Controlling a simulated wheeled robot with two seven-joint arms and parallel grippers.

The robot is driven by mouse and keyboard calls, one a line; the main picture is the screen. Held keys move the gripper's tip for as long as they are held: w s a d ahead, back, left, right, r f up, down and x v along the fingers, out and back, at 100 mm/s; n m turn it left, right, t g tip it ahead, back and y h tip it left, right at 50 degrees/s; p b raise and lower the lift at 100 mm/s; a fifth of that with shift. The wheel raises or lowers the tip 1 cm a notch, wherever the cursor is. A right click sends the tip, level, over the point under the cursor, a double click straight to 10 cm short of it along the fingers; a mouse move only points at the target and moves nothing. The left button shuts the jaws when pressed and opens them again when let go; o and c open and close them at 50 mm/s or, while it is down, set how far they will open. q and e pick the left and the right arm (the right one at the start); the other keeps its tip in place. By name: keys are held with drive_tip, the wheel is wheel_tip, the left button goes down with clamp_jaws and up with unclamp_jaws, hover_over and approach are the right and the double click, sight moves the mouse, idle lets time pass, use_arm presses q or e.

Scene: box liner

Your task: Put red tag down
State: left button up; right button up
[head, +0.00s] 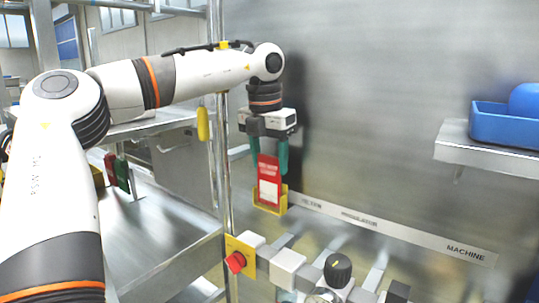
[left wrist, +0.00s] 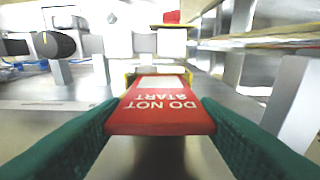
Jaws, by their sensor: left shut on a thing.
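The red tag (head: 269,173) has a white panel and hangs upright below my left gripper (head: 269,156) in the head view. In the left wrist view the red tag (left wrist: 162,115) reads "DO NOT START" and lies between the two green fingers of my left gripper (left wrist: 160,125), which is shut on it. A yellow holder (head: 272,206) on the machine wall is around or just behind the tag's lower end; I cannot tell how deep the tag sits in it. My right gripper is not in view.
A red button on a yellow plate (head: 236,262) and a black knob (head: 338,270) are below the tag. A blue bin (head: 503,126) stands on a shelf at the right. A red tag and a green tag (head: 122,174) show at the left. A metal post (head: 222,130) stands left of the gripper.

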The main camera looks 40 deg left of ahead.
use_arm(q)
drive_tip(key=shift+s+d, duration=0.15)
drive_tip(key=shift+s, duration=0.05)
drive_tip(key=o, duration=0.9)
drive_tip(key=shift+f, duration=0.15)
drive_tip(key=o, duration=0.4)
drive_tip(key=shift+w, duration=0.1)
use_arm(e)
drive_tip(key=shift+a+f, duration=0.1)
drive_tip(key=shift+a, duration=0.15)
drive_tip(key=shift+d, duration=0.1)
